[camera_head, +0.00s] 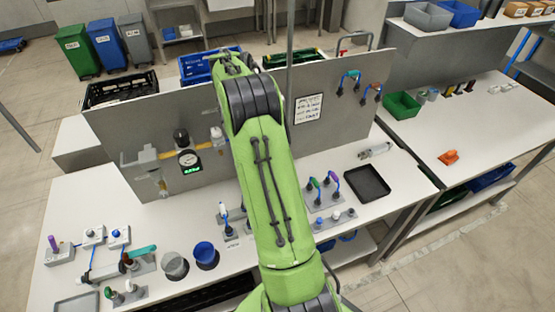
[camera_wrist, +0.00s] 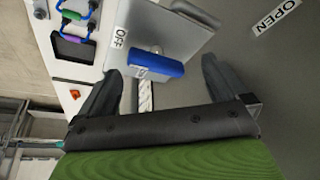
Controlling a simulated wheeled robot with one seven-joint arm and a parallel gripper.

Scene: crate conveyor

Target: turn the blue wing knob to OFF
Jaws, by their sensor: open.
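The blue wing knob (camera_wrist: 155,64) shows in the wrist view as a long blue bar, slightly slanted, in front of a grey plate (camera_wrist: 170,30). A white OFF label (camera_wrist: 119,37) lies up and left of it. Another small white label (camera_wrist: 140,73) is partly covered by the knob's left end. My gripper (camera_wrist: 160,66) is open, with one dark finger on each side of the knob's ends. Gaps show between fingers and knob, and I see no clear contact. In the head view my green arm hides the knob and the fingers.
An OPEN label (camera_wrist: 278,16) is on the grey surface at the right of the wrist view. In the head view, an upright grey panel (camera_head: 335,85) carries a gauge (camera_head: 188,158) and piping left of my arm. A black tray (camera_head: 367,183) sits on the bench at right.

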